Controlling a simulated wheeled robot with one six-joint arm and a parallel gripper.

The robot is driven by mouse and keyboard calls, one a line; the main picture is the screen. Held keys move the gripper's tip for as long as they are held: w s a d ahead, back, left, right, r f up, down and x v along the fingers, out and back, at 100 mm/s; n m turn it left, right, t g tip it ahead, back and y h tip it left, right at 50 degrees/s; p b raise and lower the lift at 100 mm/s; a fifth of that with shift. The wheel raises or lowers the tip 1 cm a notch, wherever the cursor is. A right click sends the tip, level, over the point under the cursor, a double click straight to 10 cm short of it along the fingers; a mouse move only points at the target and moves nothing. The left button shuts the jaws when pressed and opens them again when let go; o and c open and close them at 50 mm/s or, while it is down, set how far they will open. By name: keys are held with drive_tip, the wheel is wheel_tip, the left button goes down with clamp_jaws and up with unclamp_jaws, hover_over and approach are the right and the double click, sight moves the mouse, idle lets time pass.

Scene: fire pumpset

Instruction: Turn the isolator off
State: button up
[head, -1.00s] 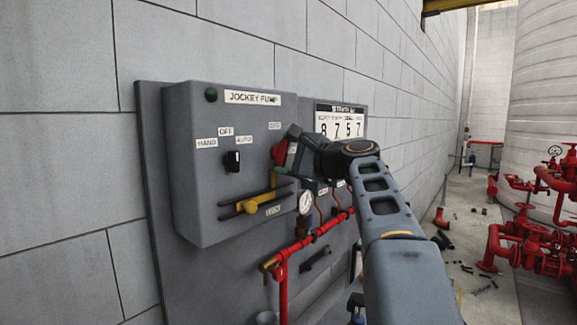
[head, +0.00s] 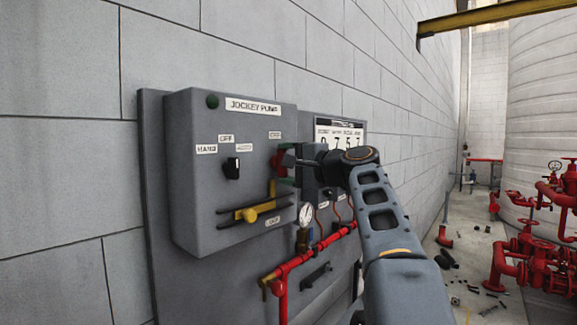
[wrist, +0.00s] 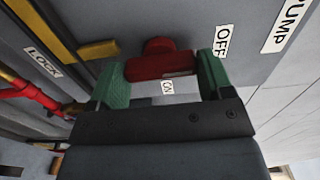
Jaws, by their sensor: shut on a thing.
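The isolator is a red rotary handle (head: 276,160) on the right part of the front of the grey jockey pump box (head: 215,205). In the wrist view the red handle (wrist: 160,67) lies between the two green fingers of my gripper (wrist: 163,80), with its ends against them. An OFF label (wrist: 221,41) is beside one finger and an ON label (wrist: 168,87) shows just below the handle. In the head view my gripper (head: 287,164) is at the handle and covers part of it.
A yellow lock bar (head: 255,211) is below the handle, and a black selector knob (head: 232,168) is to the left. A pressure gauge (head: 305,214) and red pipe (head: 310,248) are below right. Red valves (head: 530,250) stand on the floor at far right.

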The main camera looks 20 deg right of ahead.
drive_tip(key=o, duration=0.9)
drive_tip(key=shift+s, duration=0.1)
drive_tip(key=b+v, duration=0.2)
drive_tip(key=v, duration=1.1)
drive_tip(key=shift+s+d, duration=0.15)
drive_tip(key=shift+s, duration=0.15)
